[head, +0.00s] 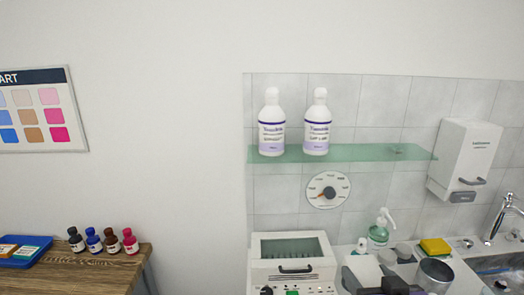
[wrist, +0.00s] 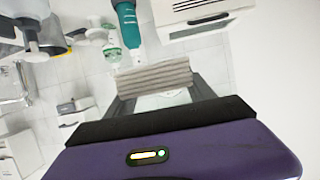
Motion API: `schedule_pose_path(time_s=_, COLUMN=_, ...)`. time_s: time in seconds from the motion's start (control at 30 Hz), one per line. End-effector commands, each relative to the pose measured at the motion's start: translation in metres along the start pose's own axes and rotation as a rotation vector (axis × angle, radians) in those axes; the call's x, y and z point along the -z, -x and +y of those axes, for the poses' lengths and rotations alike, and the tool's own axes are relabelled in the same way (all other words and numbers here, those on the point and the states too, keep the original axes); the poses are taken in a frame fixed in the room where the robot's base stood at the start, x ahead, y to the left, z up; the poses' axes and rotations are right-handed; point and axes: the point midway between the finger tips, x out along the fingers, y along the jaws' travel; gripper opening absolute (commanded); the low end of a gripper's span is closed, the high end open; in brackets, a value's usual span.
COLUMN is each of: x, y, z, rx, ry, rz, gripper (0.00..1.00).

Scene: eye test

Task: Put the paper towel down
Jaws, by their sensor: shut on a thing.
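The paper towel (wrist: 155,78) shows in the wrist view as a pale, folded stack with several layers. My gripper (wrist: 160,92) is shut on it, with a dark finger on each side. In the head view, my gripper (head: 372,284) is at the bottom edge, right of the white boxy device, and is partly cut off. A white patch there looks like the paper towel (head: 362,268). What lies directly under the towel is hidden.
The white device (head: 292,262) stands left of my gripper. A pump bottle (head: 378,235), a metal cup (head: 434,274), a yellow sponge (head: 435,247) and a sink (head: 495,268) crowd the right. A glass shelf (head: 375,152) holds two bottles. A wooden table (head: 95,270) stands left.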

Motion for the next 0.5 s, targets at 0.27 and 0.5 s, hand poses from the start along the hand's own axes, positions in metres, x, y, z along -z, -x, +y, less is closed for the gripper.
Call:
schedule_pose_path(time_s=0.27, x=-0.059, y=-0.006, z=-0.009, rx=-0.001, ry=0.000, rz=-0.016, gripper=0.19)
schedule_pose_path(time_s=0.5, x=-0.134, y=0.001, z=-0.020, rx=0.012, ry=0.006, rz=-0.018, gripper=0.19)
